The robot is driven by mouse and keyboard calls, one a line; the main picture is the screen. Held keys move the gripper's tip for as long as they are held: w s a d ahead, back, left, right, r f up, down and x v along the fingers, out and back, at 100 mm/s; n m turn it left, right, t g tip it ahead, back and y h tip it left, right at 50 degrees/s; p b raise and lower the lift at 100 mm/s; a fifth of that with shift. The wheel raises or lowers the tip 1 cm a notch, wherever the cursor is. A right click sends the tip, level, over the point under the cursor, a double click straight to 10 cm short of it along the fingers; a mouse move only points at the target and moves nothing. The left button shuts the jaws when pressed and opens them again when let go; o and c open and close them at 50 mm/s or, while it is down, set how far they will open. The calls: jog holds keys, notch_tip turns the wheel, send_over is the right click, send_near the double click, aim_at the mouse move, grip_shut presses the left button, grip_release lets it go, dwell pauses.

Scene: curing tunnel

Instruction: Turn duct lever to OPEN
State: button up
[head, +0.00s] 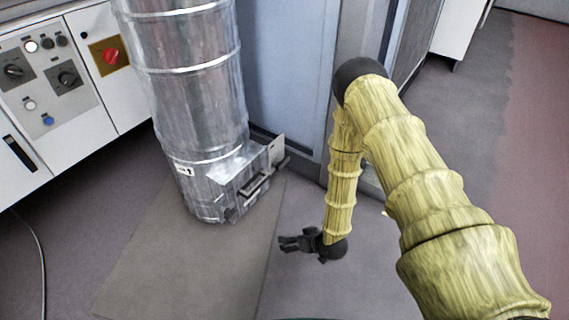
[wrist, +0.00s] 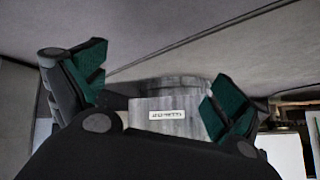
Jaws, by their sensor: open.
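A silver metal duct (head: 195,85) stands upright left of centre in the head view. A metal box (head: 232,172) juts from its lower right side. A dark bar (head: 256,186), which looks like the lever, runs along the box's front; its position marking is too small to read. My gripper (head: 286,243) is low, right of and below the box, apart from it, with its fingers pointing left. In the wrist view my gripper (wrist: 156,75) is open and empty. Between its green-padded fingers shows a grey metal surface (wrist: 150,103) with a small white label (wrist: 166,115).
A white control cabinet (head: 110,95) with knobs and a red switch (head: 111,56) stands left of the duct. A pale blue panel wall (head: 285,80) rises behind the box. A flat floor plate (head: 185,255) lies in front of the duct. The floor around my gripper is clear.

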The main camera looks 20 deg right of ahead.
jog(key=w+d+r+n+t+y+b, duration=0.1)
jog(key=w+d+t+y, duration=0.1)
jog(key=w, duration=0.6)
jog(key=w+d+r+n+t+y+b, duration=0.1)
jog(key=w+d+t, duration=0.15)
jog(key=w, duration=0.55)
jog(key=n+t+y, duration=0.2)
jog(key=n+y, duration=0.2)
send_near(285, 161)
jog(key=b+x, duration=0.5)
jog(key=x, duration=0.4)
jog(key=shift+a, duration=0.15)
jog(key=shift+w+a+r+b, duration=0.1)
jog(key=shift+w+a+b, duration=0.25)
jog(key=shift+w+a, duration=0.2)
jog(key=shift+d, duration=0.1)
jog(key=c, duration=1.5)
jog(key=shift+o, duration=0.2)
